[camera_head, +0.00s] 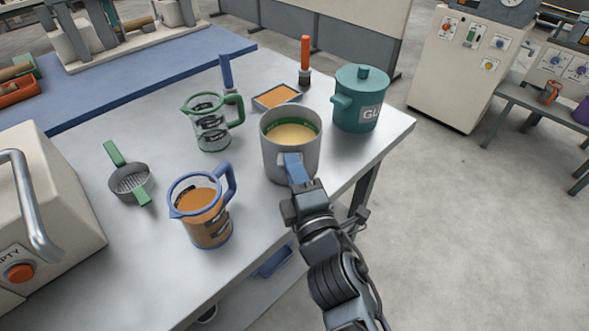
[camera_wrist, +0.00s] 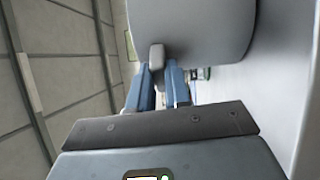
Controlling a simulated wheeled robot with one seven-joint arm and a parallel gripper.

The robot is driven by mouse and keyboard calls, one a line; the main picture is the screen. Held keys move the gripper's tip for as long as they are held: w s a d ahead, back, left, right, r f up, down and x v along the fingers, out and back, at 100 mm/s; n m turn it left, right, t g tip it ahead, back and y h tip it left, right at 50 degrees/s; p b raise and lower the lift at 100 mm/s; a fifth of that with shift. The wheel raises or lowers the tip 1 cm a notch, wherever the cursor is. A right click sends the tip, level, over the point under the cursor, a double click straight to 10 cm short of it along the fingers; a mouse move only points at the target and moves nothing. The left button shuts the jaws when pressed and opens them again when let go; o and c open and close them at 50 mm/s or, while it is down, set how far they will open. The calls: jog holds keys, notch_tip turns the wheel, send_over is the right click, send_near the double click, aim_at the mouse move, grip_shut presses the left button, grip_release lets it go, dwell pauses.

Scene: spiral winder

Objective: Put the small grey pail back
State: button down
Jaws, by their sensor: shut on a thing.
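The small grey pail (camera_head: 291,157) is near the right edge of the metal table (camera_head: 150,253). It is upright, has a green band inside its rim and holds a pale yellow content. My gripper (camera_head: 292,167) is shut on the pail's handle on its near side. In the wrist view the pail's grey wall (camera_wrist: 195,30) fills the top, and my blue fingers (camera_wrist: 158,85) close around the grey handle (camera_wrist: 156,56). I cannot tell whether the pail's base touches the table.
A teal lidded pot (camera_head: 357,105) stands just right of the pail. Left are a green-handled glass jug (camera_head: 210,130), a blue-handled jug (camera_head: 205,215) with orange content and a strainer (camera_head: 131,184). An orange-filled tray (camera_head: 277,97) and an orange-handled brush (camera_head: 305,60) are behind.

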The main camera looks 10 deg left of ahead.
jog(key=c, duration=1.5)
grip_release()
jog(key=shift+f, duration=0.15)
jog(key=o, duration=0.5)
jog(key=shift+r+b+v, duration=0.2)
jog(key=shift+b+v, duration=0.95)
jog(key=shift+v, duration=4.8)
jog(key=shift+s, duration=0.1)
